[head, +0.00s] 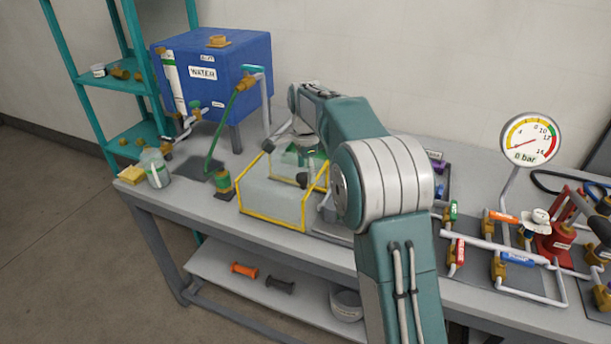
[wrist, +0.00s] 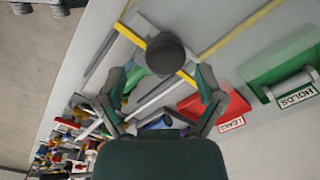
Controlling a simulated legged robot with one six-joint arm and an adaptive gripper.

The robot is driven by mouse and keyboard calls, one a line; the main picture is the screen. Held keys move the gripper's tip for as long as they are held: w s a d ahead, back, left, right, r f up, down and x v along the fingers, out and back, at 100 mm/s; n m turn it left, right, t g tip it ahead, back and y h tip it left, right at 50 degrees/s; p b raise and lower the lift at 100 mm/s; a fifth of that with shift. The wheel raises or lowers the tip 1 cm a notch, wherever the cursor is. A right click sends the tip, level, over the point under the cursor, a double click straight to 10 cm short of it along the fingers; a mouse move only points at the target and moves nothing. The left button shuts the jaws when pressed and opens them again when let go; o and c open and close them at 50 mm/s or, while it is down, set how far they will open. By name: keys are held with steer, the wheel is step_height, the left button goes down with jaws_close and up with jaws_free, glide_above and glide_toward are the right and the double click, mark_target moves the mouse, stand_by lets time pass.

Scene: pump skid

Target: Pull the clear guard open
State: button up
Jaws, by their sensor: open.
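The clear guard (head: 272,203) is a see-through box with yellow edges on the bench, in the middle of the head view. Dark round knobs show at its upper edges, one at the back left (head: 268,146) and one nearer the front (head: 302,180). In the wrist view a black knob (wrist: 165,53) sits on a yellow edge bar. My gripper (wrist: 160,76) is open and empty, its two fingers spread to either side below that knob in the picture. I cannot tell whether they touch it. My arm hides part of the guard's right side in the head view.
A blue water tank (head: 232,75) stands behind left. Valves, pipes and a gauge (head: 531,139) fill the right. Red (wrist: 218,100) and green (wrist: 285,70) labelled bins show in the wrist view.

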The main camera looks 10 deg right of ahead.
step_height(320, 180, up, 10)
stand_by(0.3)
steer(key=shift+r, duration=0.1)
steer(key=s+d+r+n+t, duration=0.1)
steer(key=s+r+n+t, duration=0.2)
steer(key=s, duration=0.7)
steer(key=s+r+n, duration=0.3)
steer(key=s+n, duration=0.3)
steer(key=s, duration=0.4)
steer(key=s+f+n+t, duration=0.1)
steer(key=s+f+n, duration=0.2)
steer(key=s, duration=0.5)
steer(key=s+f+n+t, duration=0.1)
steer(key=s+f+n, duration=0.2)
steer(key=s+f, duration=0.3)
steer(key=shift+s+d+f+n+t, duration=0.3)
steer(key=shift+s+d+n, duration=0.15)
steer(key=shift+s, duration=0.8)
